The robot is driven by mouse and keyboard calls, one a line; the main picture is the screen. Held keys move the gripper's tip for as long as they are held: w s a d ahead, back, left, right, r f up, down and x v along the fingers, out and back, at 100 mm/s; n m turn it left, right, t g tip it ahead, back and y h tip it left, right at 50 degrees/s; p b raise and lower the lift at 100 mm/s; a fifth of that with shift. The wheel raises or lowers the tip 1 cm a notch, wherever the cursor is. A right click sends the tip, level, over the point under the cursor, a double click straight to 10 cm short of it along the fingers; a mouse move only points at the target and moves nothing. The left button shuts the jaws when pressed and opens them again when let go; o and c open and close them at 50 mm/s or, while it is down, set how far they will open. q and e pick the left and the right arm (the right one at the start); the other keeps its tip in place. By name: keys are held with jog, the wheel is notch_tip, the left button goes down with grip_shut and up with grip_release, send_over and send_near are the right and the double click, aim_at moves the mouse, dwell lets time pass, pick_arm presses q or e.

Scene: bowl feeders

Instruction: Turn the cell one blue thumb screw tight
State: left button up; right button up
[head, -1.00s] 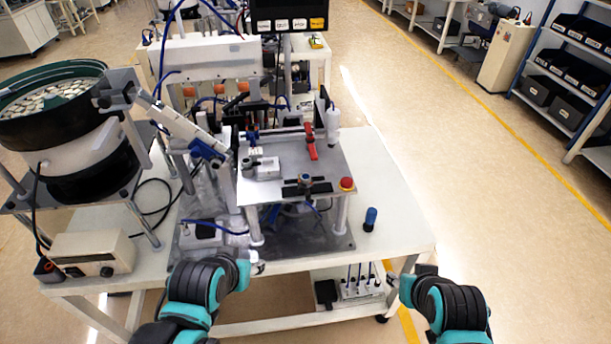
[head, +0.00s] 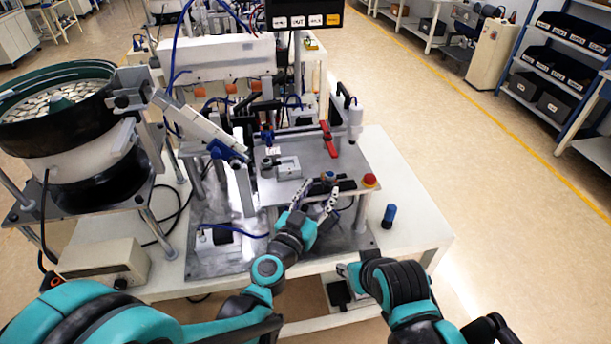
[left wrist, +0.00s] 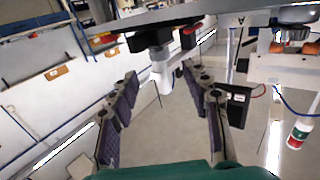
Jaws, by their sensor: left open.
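A small blue-topped knob on a black bar, which looks like the blue thumb screw (head: 328,177), stands at the front of the grey raised plate (head: 300,158). My left gripper (head: 316,193) is open, its two fingers spread just in front of the knob and apart from it as far as I can see. In the left wrist view the open fingers (left wrist: 155,80) reach up the picture toward a dark edge; I cannot make out the blue screw there. My right gripper (head: 347,271) is mostly hidden at the end of its folded arm, low in front of the table.
A red button (head: 369,180) sits right of the knob, a red lever (head: 329,140) behind it. A white cylinder (head: 355,120) stands at the plate's right edge. A blue-topped post (head: 389,214) is on the white table (head: 415,220). A bowl feeder (head: 60,105) stands left.

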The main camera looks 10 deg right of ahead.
aim_at(328, 178)
pick_arm(q)
jog(key=shift+w+d+f, duration=0.1)
jog(key=shift+w+f, duration=0.05)
jog(key=shift+f, duration=0.1)
jog(key=shift+w+d, duration=0.2)
jog(key=shift+w, duration=0.1)
jog(key=b+x, duration=0.1)
jog(key=x, duration=0.5)
jog(key=shift+w+d, duration=0.25)
jog(key=shift+w, duration=0.1)
grip_shut()
